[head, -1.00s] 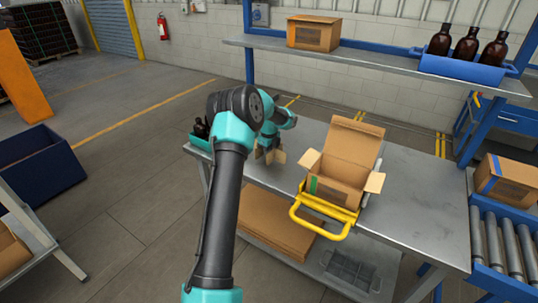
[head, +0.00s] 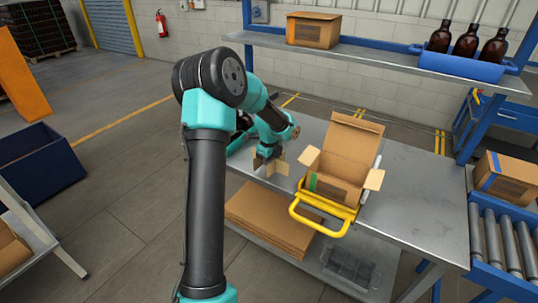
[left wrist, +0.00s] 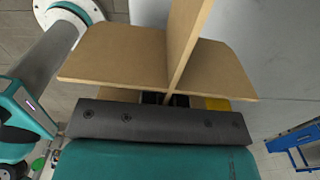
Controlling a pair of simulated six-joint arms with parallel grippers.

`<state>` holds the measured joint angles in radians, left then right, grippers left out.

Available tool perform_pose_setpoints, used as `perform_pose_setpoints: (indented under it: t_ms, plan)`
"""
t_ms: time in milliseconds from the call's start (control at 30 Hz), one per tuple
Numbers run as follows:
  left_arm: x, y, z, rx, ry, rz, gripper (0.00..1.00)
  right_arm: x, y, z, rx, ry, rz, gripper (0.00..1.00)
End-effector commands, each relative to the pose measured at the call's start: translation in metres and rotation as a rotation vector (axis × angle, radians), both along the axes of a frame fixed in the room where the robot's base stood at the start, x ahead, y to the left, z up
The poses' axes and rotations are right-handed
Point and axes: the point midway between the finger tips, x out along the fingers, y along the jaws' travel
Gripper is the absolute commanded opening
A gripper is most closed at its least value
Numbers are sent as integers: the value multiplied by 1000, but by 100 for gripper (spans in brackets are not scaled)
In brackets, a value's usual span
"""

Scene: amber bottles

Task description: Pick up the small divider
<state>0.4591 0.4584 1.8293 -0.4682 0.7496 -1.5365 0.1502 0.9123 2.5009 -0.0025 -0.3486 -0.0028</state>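The small divider (head: 270,163) is a cross of tan cardboard panels at the left part of the metal table, left of the open carton. In the left wrist view the divider (left wrist: 125,57) fills the upper middle, its panels crossing right in front of the gripper. My left gripper (head: 268,152) points down at the divider from above. Its short dark fingers (left wrist: 166,99) sit on both sides of one panel and look shut on it. Whether the divider's lower edge touches the table is hard to tell. My right gripper is not in view.
An open carton (head: 341,160) stands in a yellow frame (head: 321,213) on the table (head: 420,200). Flat cardboard sheets (head: 270,220) and a grey crate (head: 350,268) lie on the lower shelf. Brown bottles (head: 466,48) stand in a blue bin above. The table's right part is clear.

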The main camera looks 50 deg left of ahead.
Motion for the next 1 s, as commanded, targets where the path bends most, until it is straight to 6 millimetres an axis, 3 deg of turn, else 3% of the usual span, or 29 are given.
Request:
perform_pose_setpoints:
  t_ms: [300, 1000]
  plan:
    - [-21, -24, 3, 0, 1, 0, 0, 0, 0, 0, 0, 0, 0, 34]
    - [-21, -21, 8, 1, -2, -8, 0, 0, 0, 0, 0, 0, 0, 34]
